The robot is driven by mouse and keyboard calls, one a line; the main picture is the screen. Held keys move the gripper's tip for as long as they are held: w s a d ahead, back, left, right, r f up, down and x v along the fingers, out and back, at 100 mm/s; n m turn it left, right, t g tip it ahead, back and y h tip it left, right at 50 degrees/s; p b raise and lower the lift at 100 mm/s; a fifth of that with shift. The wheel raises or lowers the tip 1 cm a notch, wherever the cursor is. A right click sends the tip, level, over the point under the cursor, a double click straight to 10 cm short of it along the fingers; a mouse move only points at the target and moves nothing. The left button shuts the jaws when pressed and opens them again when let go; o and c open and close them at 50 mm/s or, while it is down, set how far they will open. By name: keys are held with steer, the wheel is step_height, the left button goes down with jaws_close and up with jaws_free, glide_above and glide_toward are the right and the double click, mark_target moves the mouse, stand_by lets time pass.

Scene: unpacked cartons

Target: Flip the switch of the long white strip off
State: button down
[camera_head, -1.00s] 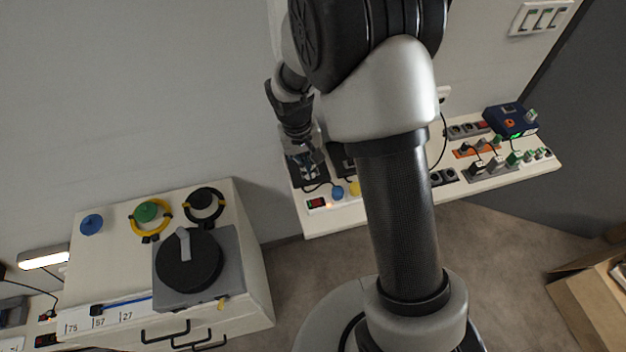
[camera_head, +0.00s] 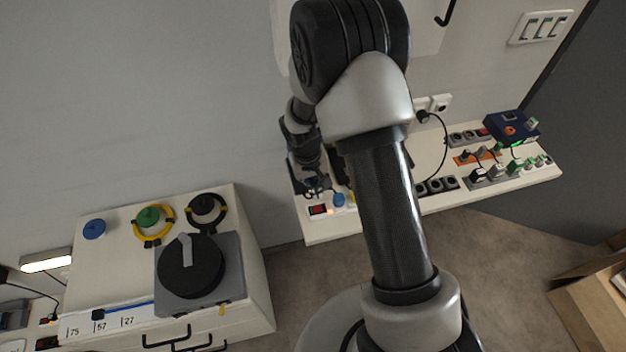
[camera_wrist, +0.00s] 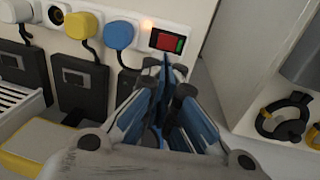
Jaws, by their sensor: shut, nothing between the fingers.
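The long white strip (camera_wrist: 188,33) runs along the top of the wrist view, with a red switch (camera_wrist: 166,41) that shows green at one end. A small orange light glows beside the switch. A blue plug (camera_wrist: 120,35) and a yellow plug (camera_wrist: 82,24) sit in the strip. In the head view the switch (camera_head: 318,210) shows near the shelf's left end; my arm hides part of the strip. My gripper (camera_wrist: 165,68) is shut and empty, its tips just below the switch in the wrist view. I cannot tell whether they touch it. The head view shows my gripper (camera_head: 314,186) above the strip's left end.
Black adapters (camera_wrist: 80,85) hang on cords beside the plugs. More strips and a blue box (camera_head: 511,127) stand on the shelf's right part. A white cabinet (camera_head: 250,255) with a round black dial (camera_head: 190,266) stands to the left. A gap separates cabinet and shelf.

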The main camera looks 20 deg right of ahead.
mark_target(314, 207)
steer(key=f, duration=0.2)
steer(key=f+b, duration=0.1)
steer(key=f, duration=0.3)
steer(key=shift+d+f, duration=0.25)
steer(key=shift+d, duration=0.15)
steer(key=shift+d+f+b, duration=0.15)
steer(key=shift+f+b, duration=0.3)
steer(key=shift+b, duration=0.35)
steer(key=shift+r, duration=0.15)
steer(key=shift+a, duration=0.85)
